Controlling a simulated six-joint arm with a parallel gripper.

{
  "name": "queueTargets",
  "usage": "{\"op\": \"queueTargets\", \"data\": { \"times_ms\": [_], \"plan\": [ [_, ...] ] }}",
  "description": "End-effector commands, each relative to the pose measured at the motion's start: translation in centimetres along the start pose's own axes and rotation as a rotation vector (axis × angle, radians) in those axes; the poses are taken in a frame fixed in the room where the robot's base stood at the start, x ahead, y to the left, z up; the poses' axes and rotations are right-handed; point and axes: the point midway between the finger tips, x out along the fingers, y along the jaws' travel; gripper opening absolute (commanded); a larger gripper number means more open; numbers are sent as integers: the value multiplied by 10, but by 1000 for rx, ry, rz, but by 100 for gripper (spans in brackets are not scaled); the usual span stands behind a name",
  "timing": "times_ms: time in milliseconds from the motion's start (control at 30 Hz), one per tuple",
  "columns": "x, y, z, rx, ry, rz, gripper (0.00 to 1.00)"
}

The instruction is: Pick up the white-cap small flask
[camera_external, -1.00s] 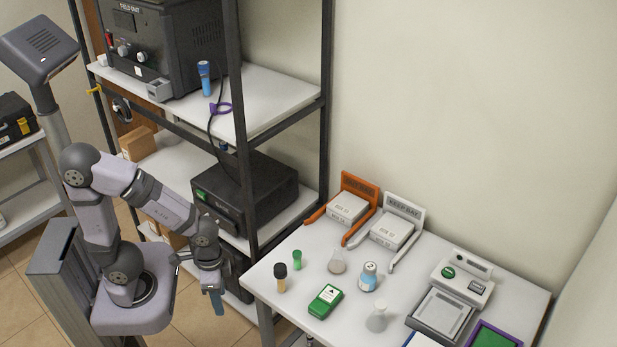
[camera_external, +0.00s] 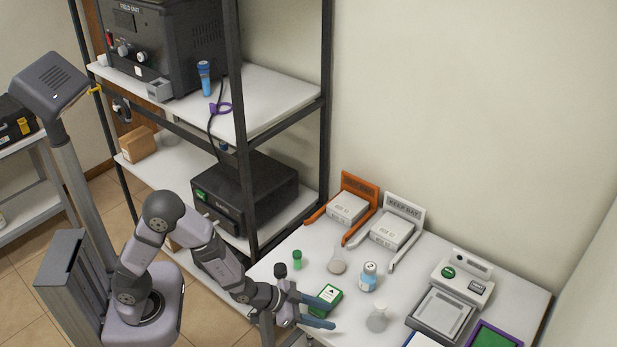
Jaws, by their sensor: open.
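A small conical flask (camera_external: 377,318) with a pale, whitish neck stands upright near the table's front edge; its cap is too small to make out clearly. A second clear flask (camera_external: 337,263) with a brownish bottom stands farther back. My gripper (camera_external: 329,314) is open and empty, its two blue fingers pointing right toward the pale flask. The fingertips are left of that flask, with a gap between.
A green device (camera_external: 327,297) lies just behind the fingers, partly covered. A blue-and-white bottle (camera_external: 369,277), a green-capped vial (camera_external: 297,260), trays (camera_external: 392,233) and a scale (camera_external: 440,312) stand on the table (camera_external: 500,273). The shelf post (camera_external: 246,130) rises left of it.

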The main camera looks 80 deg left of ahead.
Motion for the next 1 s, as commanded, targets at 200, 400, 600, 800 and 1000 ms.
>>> {"op": "queueTargets", "data": {
  "times_ms": [200,400,600,800,1000],
  "plan": [
    [42,3,-15,4,289,-24,44],
    [50,3,-29,12,499,-46,44],
    [47,4,-35,18,595,-55,44],
    [47,4,-39,18,609,-57,44],
    [59,3,-47,17,607,-58,44]
  ]
}}
